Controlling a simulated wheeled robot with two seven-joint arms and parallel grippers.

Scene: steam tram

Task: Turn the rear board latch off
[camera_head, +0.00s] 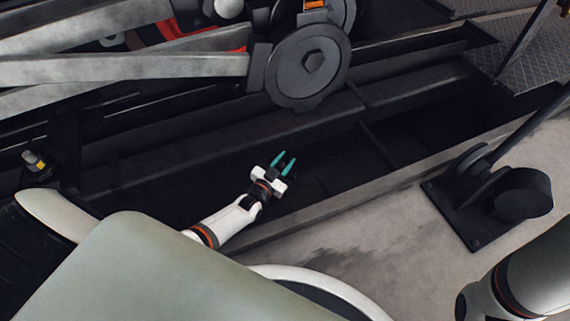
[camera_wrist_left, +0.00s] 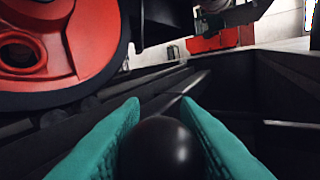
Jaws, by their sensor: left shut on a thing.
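My left gripper (camera_head: 285,158) has teal fingers and reaches over the dark trough beside the track. In the left wrist view, its fingers (camera_wrist_left: 158,103) are on either side of a smooth, round black knob (camera_wrist_left: 162,148) and shut on it. The knob fills the lower middle of that view. Whether this knob belongs to the rear board latch cannot be told, and no lettering or latch position shows. In the head view the knob is too dark and small to make out. My right gripper is out of view; only part of my right arm shows at the lower right.
Grey connecting rods (camera_head: 140,68) and a round crank (camera_head: 307,65) lie beyond the gripper. A red wheel (camera_wrist_left: 50,45) is close at the left in the wrist view. A black lever stand (camera_head: 490,200) is on the concrete floor (camera_head: 370,250) at the right.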

